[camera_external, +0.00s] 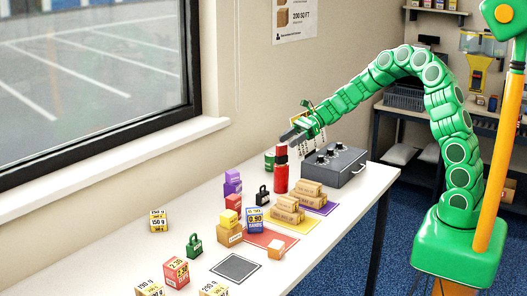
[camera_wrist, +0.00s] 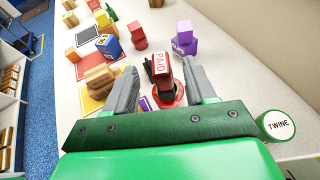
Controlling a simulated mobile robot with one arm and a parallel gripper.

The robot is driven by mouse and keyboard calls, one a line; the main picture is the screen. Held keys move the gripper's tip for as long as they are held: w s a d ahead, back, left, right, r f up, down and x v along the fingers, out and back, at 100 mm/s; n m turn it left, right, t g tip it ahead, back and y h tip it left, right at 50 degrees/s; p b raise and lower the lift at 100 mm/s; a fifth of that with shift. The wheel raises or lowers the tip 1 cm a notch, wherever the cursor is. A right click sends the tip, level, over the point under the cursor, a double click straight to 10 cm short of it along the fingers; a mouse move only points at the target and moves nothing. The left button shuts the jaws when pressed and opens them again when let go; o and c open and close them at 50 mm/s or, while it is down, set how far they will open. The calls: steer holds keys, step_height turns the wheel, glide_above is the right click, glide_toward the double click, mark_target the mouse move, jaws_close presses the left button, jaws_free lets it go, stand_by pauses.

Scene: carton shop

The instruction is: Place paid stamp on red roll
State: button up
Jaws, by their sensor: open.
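The paid stamp (camera_wrist: 160,64), red on top with a white PAID label and a dark body, appears upright on the red roll (camera_wrist: 178,101). In the external view, the stamp (camera_external: 281,153) sits on top of the upright red roll (camera_external: 281,181). My gripper (camera_wrist: 159,72) is open, with the stamp between its two grey fingers in the wrist view and gaps on both sides. In the external view my gripper (camera_external: 290,135) is just above and beside the stamp. The roll's lower part is hidden in the wrist view.
A green twine roll (camera_external: 269,160) stands close behind the red roll. A dark grey box with knobs (camera_external: 334,165) is to the right. Cartons (camera_external: 287,210) lie on a yellow mat in front. A black weight (camera_external: 262,195) and purple boxes (camera_external: 232,182) are to the left.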

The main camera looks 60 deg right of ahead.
steer(key=v, duration=0.6)
steer(key=s+a+r+n+g+h, duration=0.1)
steer(key=s+a+n+g, duration=0.2)
steer(key=s, duration=0.5)
steer(key=s+a+r+n+g+h, duration=0.1)
steer(key=s+a+r+n+h, duration=0.15)
steer(key=s+n, duration=0.45)
steer(key=s+a+r+n+g+h, duration=0.1)
steer(key=s+a+n+g, duration=0.15)
steer(key=s, duration=0.55)
steer(key=s+d+n+h, duration=0.4)
steer(key=s+d+n, duration=0.1)
steer(key=s, duration=0.6)
steer(key=s+d+f+n+h, duration=0.1)
steer(key=s+d+n+h, duration=0.3)
steer(key=s, duration=0.7)
steer(key=shift+s+d+f+n, duration=0.2)
steer(key=shift+d+f+n, duration=0.2)
steer(key=shift+d, duration=0.85)
